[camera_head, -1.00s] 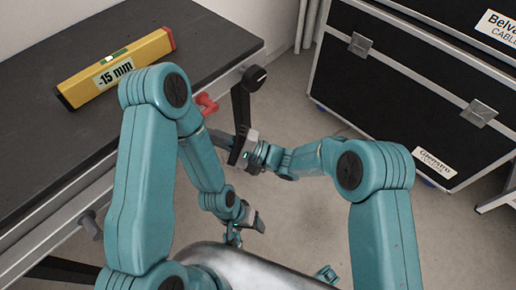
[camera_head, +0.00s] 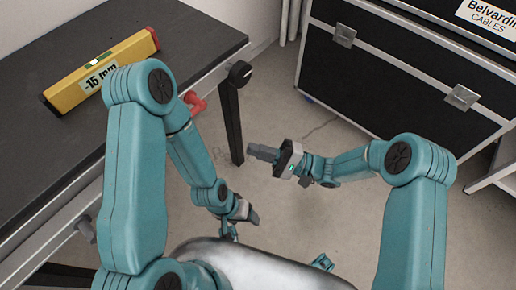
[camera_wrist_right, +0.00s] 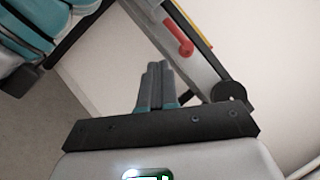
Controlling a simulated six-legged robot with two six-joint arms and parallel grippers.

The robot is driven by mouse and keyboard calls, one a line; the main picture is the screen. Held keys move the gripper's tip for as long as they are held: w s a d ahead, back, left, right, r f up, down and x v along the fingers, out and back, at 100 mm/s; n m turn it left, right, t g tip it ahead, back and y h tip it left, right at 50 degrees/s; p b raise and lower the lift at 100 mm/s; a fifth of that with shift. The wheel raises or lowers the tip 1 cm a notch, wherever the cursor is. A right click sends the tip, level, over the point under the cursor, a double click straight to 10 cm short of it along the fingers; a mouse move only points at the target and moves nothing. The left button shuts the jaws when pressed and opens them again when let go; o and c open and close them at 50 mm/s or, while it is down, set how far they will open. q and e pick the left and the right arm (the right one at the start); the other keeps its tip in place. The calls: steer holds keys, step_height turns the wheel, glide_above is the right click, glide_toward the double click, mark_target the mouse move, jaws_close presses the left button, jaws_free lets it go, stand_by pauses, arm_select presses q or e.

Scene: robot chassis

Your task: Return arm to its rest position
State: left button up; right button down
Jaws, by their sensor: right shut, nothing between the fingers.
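My right gripper (camera_head: 262,152) is shut and empty. My left gripper (camera_head: 246,214) hangs low near the middle of the head view, in front of my body. It is small there, and I cannot tell whether its fingers are open.
A dark table (camera_head: 50,135) at the left carries a yellow spirit level (camera_head: 101,70) marked "-15 mm". A red handle (camera_head: 194,102) and a black knob (camera_head: 240,72) sit at its edge. A black flight case (camera_head: 400,85) stands at the back right. Grey floor lies between.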

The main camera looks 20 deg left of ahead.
stand_by(0.3)
steer(key=w+d+f+m+t+h, duration=0.4)
steer(key=w+d+m+t+h, duration=0.35)
steer(key=d+t, duration=0.45)
steer(key=s+d+f+h, duration=0.3)
steer(key=d+f+h, duration=0.3)
steer(key=f, duration=0.2)
steer(key=s+d+f+n+g+h, duration=0.1)
steer(key=s+d+f+n+g, duration=0.15)
steer(key=s, duration=0.35)
steer(key=s+d+f+n+g+h, duration=0.1)
steer(key=s+f+n+g, duration=0.1)
steer(key=s+n+g, duration=0.3)
steer(key=s+d+f+n+g+h, duration=0.1)
steer(key=s+d+f+g+h, duration=0.15)
steer(key=s, duration=0.45)
step_height(320, 180, up, 20)
steer(key=t+p, duration=0.1)
steer(key=p, duration=1.9)
steer(key=shift+w+a+r+n+y+p, duration=0.15)
steer(key=shift+w+a+n+y+p, duration=0.1)
steer(key=shift+n+y+p, duration=0.15)
